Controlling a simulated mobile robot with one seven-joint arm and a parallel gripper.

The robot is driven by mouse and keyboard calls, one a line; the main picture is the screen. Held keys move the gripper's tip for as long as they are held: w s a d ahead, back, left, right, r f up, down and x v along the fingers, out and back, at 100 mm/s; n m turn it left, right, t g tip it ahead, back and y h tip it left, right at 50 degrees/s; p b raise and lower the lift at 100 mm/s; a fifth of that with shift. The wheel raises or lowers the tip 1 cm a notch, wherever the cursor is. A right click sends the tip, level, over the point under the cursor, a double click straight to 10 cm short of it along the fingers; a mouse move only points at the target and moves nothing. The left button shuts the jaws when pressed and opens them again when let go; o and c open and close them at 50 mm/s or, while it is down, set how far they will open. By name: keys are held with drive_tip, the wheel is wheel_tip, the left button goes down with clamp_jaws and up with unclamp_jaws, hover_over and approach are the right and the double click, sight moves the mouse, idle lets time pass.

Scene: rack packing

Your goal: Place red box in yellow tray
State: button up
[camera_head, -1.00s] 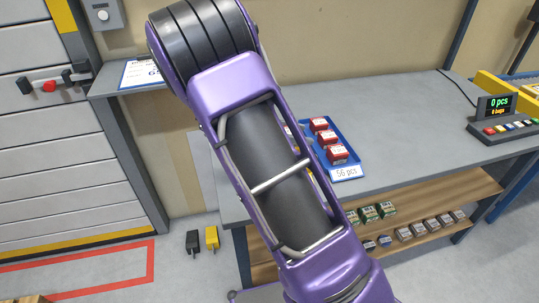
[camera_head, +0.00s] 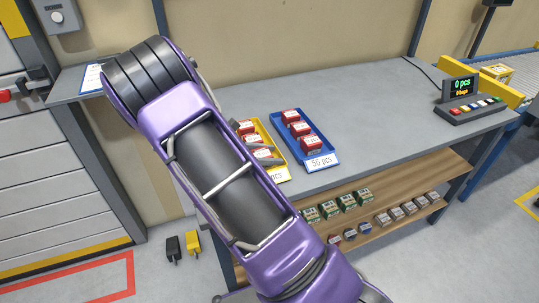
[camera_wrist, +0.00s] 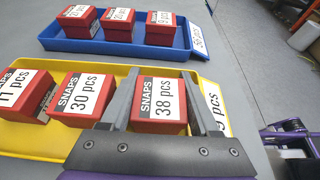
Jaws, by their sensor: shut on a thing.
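My gripper (camera_wrist: 156,104) is shut on a red box (camera_wrist: 160,98) labelled "SNAPS 38 pcs", with one grey finger on each side. This box is at the label end of the yellow tray (camera_wrist: 30,139), in line with two other red boxes marked 30 pcs (camera_wrist: 82,95) and 11 pcs (camera_wrist: 26,92). I cannot tell whether the held box touches the tray floor. In the head view the yellow tray (camera_head: 284,174) is partly hidden behind my arm, and the grey fingertips show over it.
A blue tray (camera_head: 300,156) with three red boxes stands right beside the yellow one. A counter display (camera_head: 461,88) reading 0 pcs stands at the right. The bench top between is clear. Small boxes (camera_head: 347,201) line the shelf below.

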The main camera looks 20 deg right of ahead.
drive_tip(key=shift+f, duration=0.1)
drive_tip(key=o, duration=1.2)
drive_tip(key=shift+c, duration=0.2)
drive_tip(key=shift+a+r, duration=0.1)
drive_tip(key=shift+r, duration=0.15)
drive_tip(key=p+v, duration=0.1)
drive_tip(key=v, duration=1)
drive_tip(key=shift+a, duration=0.4)
drive_tip(key=shift+r, duration=0.1)
